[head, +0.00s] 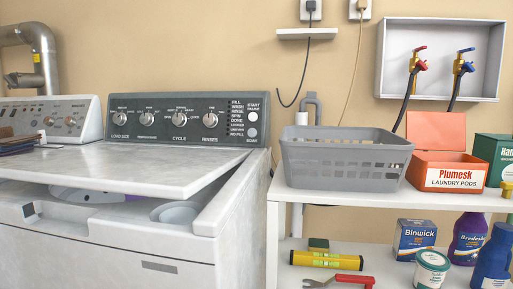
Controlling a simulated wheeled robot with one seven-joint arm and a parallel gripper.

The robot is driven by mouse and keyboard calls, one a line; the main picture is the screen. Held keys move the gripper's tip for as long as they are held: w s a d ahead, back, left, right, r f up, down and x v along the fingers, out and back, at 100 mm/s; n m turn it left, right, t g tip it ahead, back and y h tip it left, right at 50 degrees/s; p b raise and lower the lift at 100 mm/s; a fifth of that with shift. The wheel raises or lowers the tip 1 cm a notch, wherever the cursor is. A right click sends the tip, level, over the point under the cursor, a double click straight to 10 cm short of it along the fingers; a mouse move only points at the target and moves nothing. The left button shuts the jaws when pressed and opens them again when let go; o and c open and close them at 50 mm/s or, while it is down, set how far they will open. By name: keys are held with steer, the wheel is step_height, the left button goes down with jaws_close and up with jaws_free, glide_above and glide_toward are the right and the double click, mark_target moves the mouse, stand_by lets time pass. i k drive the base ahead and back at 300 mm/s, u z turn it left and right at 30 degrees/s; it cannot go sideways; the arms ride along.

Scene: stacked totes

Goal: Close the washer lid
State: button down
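The white washer lid (120,168) is a broad flat panel in the left half of the head view. It is tilted a little open, low over the washer top, with a gap under its front edge. Through the gap I see the washer's opening, something purple (133,198) inside, and a round recess (178,213) at the right. The washer body (160,268) is white with a dark control panel (182,119) behind the lid. My gripper is not in view.
A white shelf unit (330,204) stands to the right, holding a grey basket (345,165) and an orange pod box (450,172). Bottles, boxes and tools are on its lower shelf. Dark flat items (18,143) lie at the far left. The space in front of the washer appears clear.

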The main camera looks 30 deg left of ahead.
mark_target(177, 173)
steer(key=z, duration=1.3)
steer(key=k, duration=1.3)
steer(key=u, duration=1.15)
